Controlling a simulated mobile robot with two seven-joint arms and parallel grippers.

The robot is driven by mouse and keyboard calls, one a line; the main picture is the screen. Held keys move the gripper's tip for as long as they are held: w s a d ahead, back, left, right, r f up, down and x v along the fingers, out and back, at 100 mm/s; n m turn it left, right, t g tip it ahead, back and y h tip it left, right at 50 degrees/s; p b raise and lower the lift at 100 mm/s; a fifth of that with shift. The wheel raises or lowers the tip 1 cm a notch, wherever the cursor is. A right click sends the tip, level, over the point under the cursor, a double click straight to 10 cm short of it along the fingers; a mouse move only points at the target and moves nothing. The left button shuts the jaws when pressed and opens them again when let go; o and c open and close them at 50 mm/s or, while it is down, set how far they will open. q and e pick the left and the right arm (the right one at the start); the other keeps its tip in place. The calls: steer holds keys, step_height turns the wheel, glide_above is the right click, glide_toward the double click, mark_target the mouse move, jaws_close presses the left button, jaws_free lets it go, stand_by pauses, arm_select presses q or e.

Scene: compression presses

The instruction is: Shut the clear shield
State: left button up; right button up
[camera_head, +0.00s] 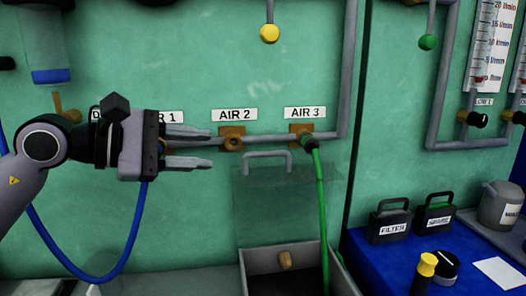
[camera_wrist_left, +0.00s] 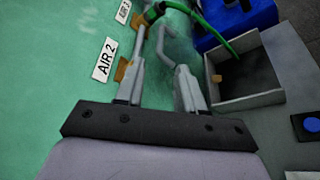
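The clear shield (camera_head: 265,205) is a see-through panel in front of the green wall, above a grey open-topped bin (camera_head: 243,272). Its grey bar handle (camera_head: 267,155) is at its top edge, under the AIR 2 and AIR 3 labels. My left gripper (camera_head: 208,147) is left of the handle, fingers pointing right toward it, open and apart from it. In the left wrist view the open fingers (camera_wrist_left: 160,68) have nothing clearly between them, and a grey bent bar, likely the handle, shows beyond them. My right gripper is not in view.
A green hose (camera_head: 321,200) hangs from the AIR 3 port past the shield's right side into the bin. A blue hose (camera_head: 130,235) loops below my left arm. FILTER (camera_head: 389,225) and SPARE (camera_head: 434,216) boxes stand on a blue surface at right.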

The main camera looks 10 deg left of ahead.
mark_target(262, 154)
arm_select(q)
steer(key=p+x, duration=0.2)
steer(key=x, duration=0.9)
steer(key=shift+d+f, duration=0.1)
steer(key=shift+d, duration=0.2)
jaws_close()
